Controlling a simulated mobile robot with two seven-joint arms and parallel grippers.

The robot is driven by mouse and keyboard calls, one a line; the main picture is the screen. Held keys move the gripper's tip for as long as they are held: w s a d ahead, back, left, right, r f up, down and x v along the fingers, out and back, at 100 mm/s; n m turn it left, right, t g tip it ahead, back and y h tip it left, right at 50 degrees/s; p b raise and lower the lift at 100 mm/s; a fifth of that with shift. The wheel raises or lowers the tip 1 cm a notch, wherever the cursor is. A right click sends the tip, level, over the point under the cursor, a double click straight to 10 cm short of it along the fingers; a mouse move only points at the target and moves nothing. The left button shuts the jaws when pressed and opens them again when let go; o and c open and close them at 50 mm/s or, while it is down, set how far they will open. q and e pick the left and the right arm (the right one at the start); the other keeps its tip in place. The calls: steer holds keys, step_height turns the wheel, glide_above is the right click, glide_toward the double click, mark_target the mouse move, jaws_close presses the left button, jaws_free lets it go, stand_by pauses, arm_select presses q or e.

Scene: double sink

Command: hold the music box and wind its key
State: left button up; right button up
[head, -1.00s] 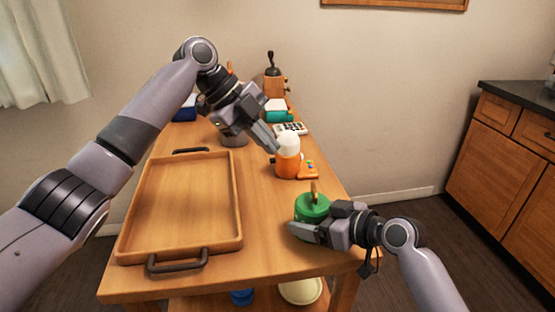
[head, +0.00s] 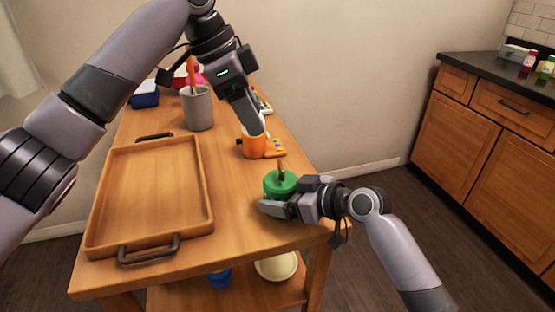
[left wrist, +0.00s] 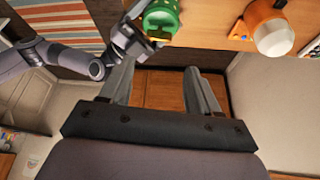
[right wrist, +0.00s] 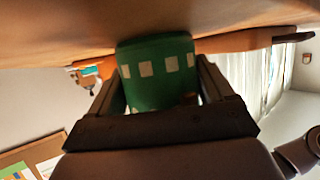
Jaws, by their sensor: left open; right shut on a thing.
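The green music box (head: 272,189), a drum with pale squares, is near the table's right front edge. Its brown key (head: 281,168) stands up from the top. My right gripper (head: 278,207) is shut on the music box from the right, low on its side. The right wrist view shows the box (right wrist: 160,75) between the fingers. My left gripper (head: 255,128) points down and overlaps an orange and white item in the head view. In the left wrist view its fingers (left wrist: 158,80) are apart with nothing between them, and the music box (left wrist: 160,20) lies beyond them.
The orange and white item (head: 254,147) stands behind the music box. An empty wooden tray (head: 205,180) with dark handles takes up the table's left. A grey pot (head: 198,110) with utensils stands further back. The table top between tray and music box is clear.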

mark_target(280, 165)
arm_select(q)
steer(key=x, duration=1.2)
steer(key=c, duration=0.8)
steer(key=shift+n, duration=0.4)
